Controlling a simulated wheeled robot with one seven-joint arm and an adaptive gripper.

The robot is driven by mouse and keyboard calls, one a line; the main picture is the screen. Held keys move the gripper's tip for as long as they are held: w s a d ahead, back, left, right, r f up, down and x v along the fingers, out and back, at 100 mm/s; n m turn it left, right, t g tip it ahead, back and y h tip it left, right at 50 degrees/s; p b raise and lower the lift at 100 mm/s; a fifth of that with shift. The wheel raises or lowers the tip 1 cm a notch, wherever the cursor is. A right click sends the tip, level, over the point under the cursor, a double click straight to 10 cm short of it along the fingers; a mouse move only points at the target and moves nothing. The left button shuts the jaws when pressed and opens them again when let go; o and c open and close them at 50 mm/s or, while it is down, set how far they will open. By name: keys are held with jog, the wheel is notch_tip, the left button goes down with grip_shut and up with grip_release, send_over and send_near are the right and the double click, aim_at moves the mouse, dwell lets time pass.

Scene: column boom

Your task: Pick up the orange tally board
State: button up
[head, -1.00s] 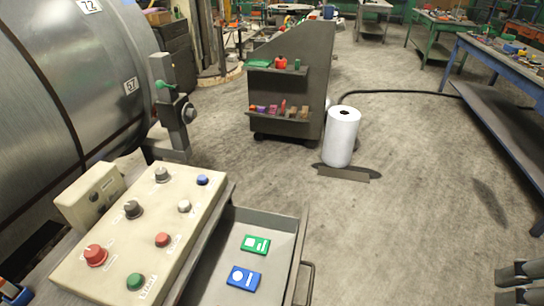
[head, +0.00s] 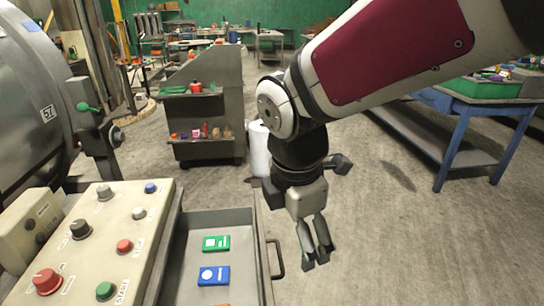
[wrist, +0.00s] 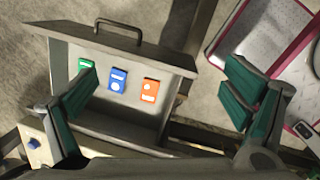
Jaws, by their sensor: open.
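The orange tally board (wrist: 150,90) lies in the open grey drawer (wrist: 75,48), right of the blue board (wrist: 118,80) and the green board (wrist: 85,67) in the wrist view. In the head view only a sliver of the orange board (head: 222,304) shows at the bottom edge, below the blue board (head: 214,275) and green board (head: 216,243). My gripper (head: 316,259) is open and empty, hanging to the right of the drawer in the head view. In the wrist view its fingers spread to either side of the orange board, apart from it.
A control panel (head: 88,240) with knobs and buttons stands left of the drawer. The drawer handle (head: 275,260) sticks out to the right. A grey cart (head: 222,105), a white roll (head: 259,150) and a blue bench (head: 455,115) stand beyond. Floor at right is clear.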

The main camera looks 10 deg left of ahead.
jog(key=s+a+f+n+g+b, duration=0.2)
jog(key=a+f+n+b, duration=0.2)
jog(key=a+f+n, duration=1.3)
jog(key=shift+m+y, duration=0.3)
jog(key=shift+m, duration=0.4)
jog(key=f, duration=0.2)
jog(key=a+f+b, duration=0.1)
jog(key=f, duration=0.1)
jog(key=a+f, duration=0.1)
jog(key=f, duration=0.1)
jog(key=shift+s+f, duration=0.15)
jog(key=shift+w+d+f+b, duration=0.1)
jog(key=shift+f+b, duration=0.2)
jog(key=shift+f, duration=0.8)
jog(key=shift+w+a+f+b, duration=0.15)
jog(key=shift+f+b, duration=0.15)
jog(key=shift+f, duration=0.75)
jog(key=shift+w+d+f+b, duration=0.15)
jog(key=shift+f+b, duration=0.15)
jog(key=shift+f, duration=0.8)
jog(key=shift+s, duration=0.1)
jog(key=c, duration=1.1)
